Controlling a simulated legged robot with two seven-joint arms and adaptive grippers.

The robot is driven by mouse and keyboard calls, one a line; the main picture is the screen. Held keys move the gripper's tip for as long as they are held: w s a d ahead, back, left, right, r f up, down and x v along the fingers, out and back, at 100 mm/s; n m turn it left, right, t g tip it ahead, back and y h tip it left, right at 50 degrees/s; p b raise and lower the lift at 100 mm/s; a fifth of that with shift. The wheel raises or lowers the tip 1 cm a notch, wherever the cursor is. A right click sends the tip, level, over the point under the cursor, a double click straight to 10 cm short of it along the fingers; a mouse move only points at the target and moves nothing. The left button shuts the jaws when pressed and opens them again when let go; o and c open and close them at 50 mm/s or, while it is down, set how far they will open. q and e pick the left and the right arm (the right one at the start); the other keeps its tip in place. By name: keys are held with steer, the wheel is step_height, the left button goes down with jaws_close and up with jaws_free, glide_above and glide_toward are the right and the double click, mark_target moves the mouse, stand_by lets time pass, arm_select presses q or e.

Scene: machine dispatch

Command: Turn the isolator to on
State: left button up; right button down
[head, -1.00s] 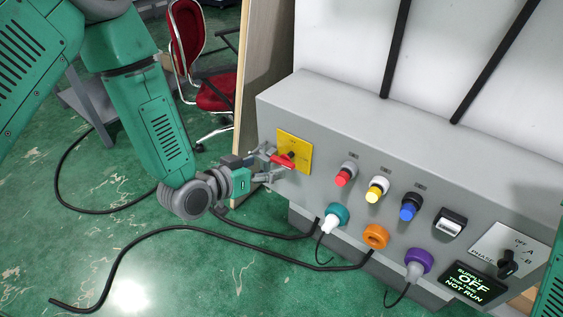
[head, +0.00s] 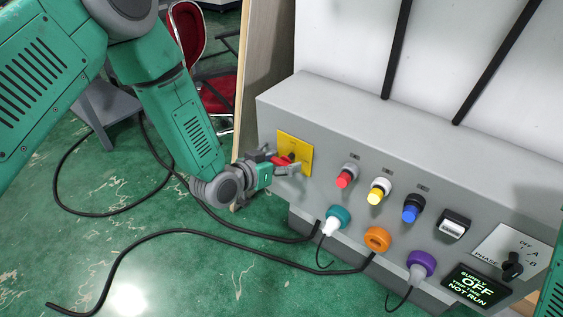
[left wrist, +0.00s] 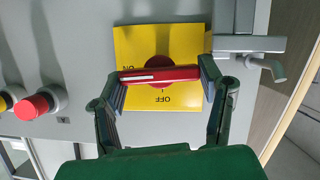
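The isolator is a red handle (head: 283,160) on a yellow plate (head: 304,146) at the left end of the grey panel. In the left wrist view the plate (left wrist: 190,40) appears upside down, with OFF below the handle and a second, partly hidden label at its left. The handle (left wrist: 175,74) lies crosswise there, a white line on its left half. My left gripper (head: 285,164) is at the isolator. In the left wrist view its fingers (left wrist: 162,82) are spread, one at each end of the handle; I cannot tell whether they press it. My right gripper is out of view.
Red (head: 345,178), yellow (head: 377,194) and blue (head: 411,210) buttons sit right of the isolator. Plugged cables hang below. A display (head: 476,287) reads supply OFF, NOT RUN. A grey lever (left wrist: 250,55) or bracket is close beside the right finger in the wrist view.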

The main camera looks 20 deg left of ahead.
arm_select(q)
steer(key=shift+d+r+m+y+p, duration=0.1)
steer(key=shift+m+y+p, duration=0.2)
steer(key=shift+p, duration=0.05)
steer(key=shift+m+y, duration=0.3)
steer(key=shift+m, duration=0.2)
steer(key=o, duration=0.9)
steer(key=v, duration=1.1)
steer(key=shift+s+a, duration=0.2)
steer(key=shift+s, duration=0.25)
